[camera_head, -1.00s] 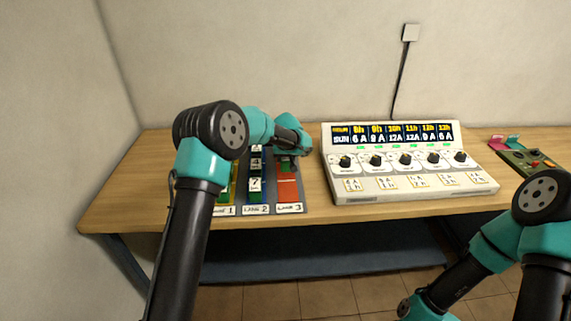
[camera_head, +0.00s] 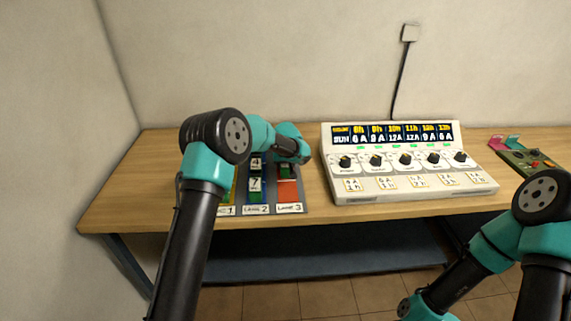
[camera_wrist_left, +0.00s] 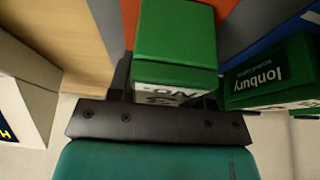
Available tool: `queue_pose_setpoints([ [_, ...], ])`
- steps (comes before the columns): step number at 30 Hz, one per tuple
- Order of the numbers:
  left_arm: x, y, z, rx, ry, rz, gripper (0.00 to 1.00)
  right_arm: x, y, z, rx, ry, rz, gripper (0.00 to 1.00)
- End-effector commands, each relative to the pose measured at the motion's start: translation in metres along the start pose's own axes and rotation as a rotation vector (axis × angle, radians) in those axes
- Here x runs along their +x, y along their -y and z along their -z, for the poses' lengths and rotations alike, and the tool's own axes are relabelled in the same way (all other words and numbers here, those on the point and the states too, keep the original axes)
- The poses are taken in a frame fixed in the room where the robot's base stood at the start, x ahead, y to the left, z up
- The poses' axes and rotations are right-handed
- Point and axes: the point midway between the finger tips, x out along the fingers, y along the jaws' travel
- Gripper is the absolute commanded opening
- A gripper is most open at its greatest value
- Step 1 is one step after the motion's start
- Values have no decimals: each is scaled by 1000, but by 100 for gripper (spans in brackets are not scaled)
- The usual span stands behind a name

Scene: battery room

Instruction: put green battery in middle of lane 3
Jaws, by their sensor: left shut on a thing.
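In the head view my left gripper (camera_head: 287,162) is over the red lane 3 strip (camera_head: 288,192), shut on a green battery (camera_head: 285,172). The battery is in the upper to middle part of the lane, and bare red strip shows in front of it. In the left wrist view the green battery (camera_wrist_left: 176,32), with a white labelled end, is at the gripper's dark bar (camera_wrist_left: 158,122). Red strip shows beside it. I cannot tell whether the battery touches the lane. My right gripper is out of view.
Lane 2 (camera_head: 256,197) holds green batteries with white numbered ends; one (camera_wrist_left: 272,72) shows close by in the wrist view. Lane 1 is partly behind my left arm. A white console (camera_head: 400,185) with dials and a display stands to the right of the lanes.

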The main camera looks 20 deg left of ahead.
Motion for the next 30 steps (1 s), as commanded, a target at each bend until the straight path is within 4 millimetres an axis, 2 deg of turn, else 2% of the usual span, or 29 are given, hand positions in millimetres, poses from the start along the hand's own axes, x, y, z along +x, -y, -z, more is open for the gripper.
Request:
queue_pose_setpoints([
  [4,2,0,0,0,-1,0,2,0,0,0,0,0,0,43],
  [5,3,0,-1,1,1,0,48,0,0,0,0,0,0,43],
  [12,3,0,-1,1,0,0,70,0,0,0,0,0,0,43],
  [23,-1,0,1,0,-1,0,71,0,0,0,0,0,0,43],
  [26,-9,0,0,1,-1,0,71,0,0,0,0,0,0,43],
  [30,-30,-1,1,2,-2,0,71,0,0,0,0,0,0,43],
])
